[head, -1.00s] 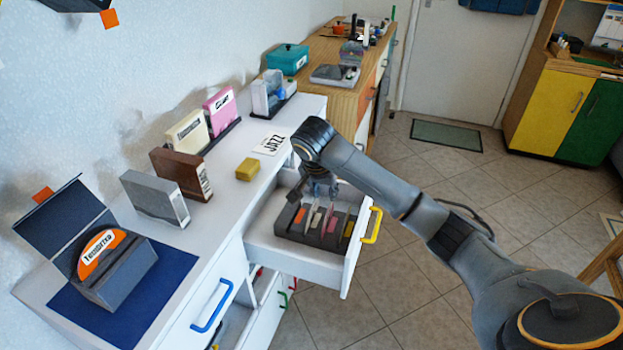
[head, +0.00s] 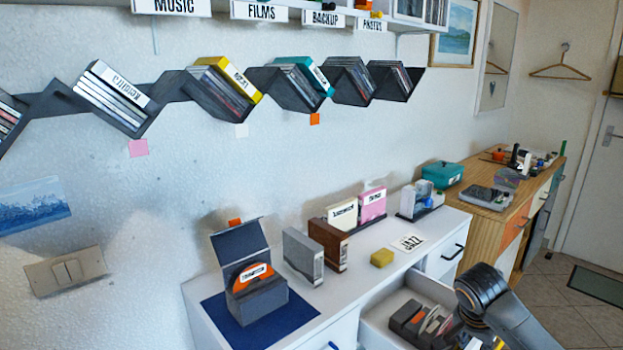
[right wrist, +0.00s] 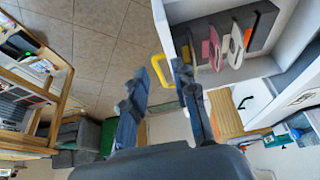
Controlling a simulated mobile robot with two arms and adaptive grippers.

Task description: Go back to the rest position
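My right arm (head: 497,305) enters the head view from the lower right, beside the open drawer; its gripper is cut off or hidden there. In the right wrist view my right gripper (right wrist: 159,80) has its two fingers apart with nothing between them. The open white drawer (head: 377,312) holds a dark slotted rack (head: 408,312) with several discs.
On the white cabinet stand a grey box (head: 303,255), a brown box (head: 328,243), a yellow block (head: 382,258) and an open disc case (head: 257,299) on a blue mat. Zigzag wall shelves (head: 285,92) hold disc cases. Tiled floor (right wrist: 95,40) is clear beside the drawer.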

